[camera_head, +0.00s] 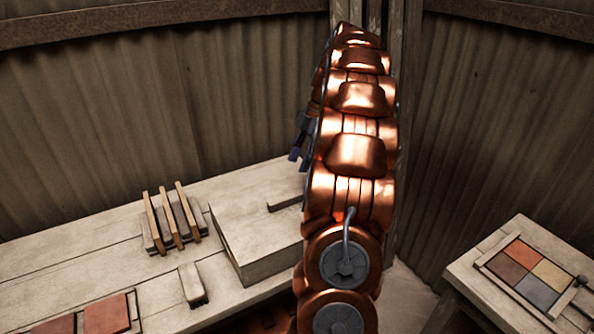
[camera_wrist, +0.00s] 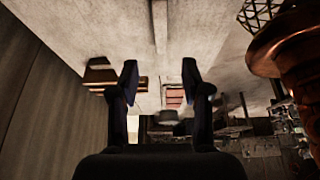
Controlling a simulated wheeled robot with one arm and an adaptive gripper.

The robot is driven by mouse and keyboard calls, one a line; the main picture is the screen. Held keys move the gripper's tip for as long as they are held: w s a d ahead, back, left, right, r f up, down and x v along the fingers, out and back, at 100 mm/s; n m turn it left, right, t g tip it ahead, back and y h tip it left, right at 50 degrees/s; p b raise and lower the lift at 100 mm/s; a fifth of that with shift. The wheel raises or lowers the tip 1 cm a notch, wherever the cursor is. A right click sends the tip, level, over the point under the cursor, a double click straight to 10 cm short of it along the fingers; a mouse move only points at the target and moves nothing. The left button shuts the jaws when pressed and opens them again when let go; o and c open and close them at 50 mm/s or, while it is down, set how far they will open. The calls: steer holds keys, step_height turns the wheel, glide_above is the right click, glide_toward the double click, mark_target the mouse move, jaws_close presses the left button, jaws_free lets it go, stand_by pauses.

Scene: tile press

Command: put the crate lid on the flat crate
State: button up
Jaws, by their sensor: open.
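A pale, flat-topped box, which looks like the flat crate (camera_head: 268,266), stands on the bench left of my arm. Its broad flat top, apparently the crate lid (camera_head: 248,222), carries a raised bar handle (camera_head: 285,203). The lid's right part is hidden behind my arm, and I cannot tell whether it is fully seated. In the wrist view the pale lid surface (camera_wrist: 205,28) fills the top, with the bar (camera_wrist: 159,25) running down the middle. My gripper (camera_wrist: 159,70) is open and empty, apart from the bar. In the head view its fingers (camera_head: 294,154) show partly behind the arm.
A slatted rack (camera_head: 172,222) and a small pale block (camera_head: 192,284) stand left of the crate. Reddish tiles (camera_head: 108,314) lie at front left. A tray of coloured tiles (camera_head: 490,268) sits on the right table. Corrugated walls close off the back.

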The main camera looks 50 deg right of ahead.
steer(key=shift+s+d+r, duration=0.1)
steer(key=shift+d+r, duration=0.1)
steer(key=shift+r, duration=0.3)
steer(key=s+a+m+g+h, duration=0.2)
steer(key=a+m, duration=0.4)
steer(key=a, duration=1.8)
steer(key=s+a+f+m+h, duration=0.1)
steer(key=s+a+f+m, duration=0.1)
steer(key=s+a, duration=0.2)
steer(key=s+a+f+m+g, duration=0.1)
steer(key=s+a+f+m, duration=0.1)
steer(key=s, duration=0.7)
steer(key=s+a+f+m+h, duration=0.1)
steer(key=s+a+f+m, duration=0.2)
steer(key=s+a, duration=0.4)
steer(key=shift+m+h, duration=0.3)
steer(key=shift+m, duration=0.3)
steer(key=shift+s+f, duration=0.1)
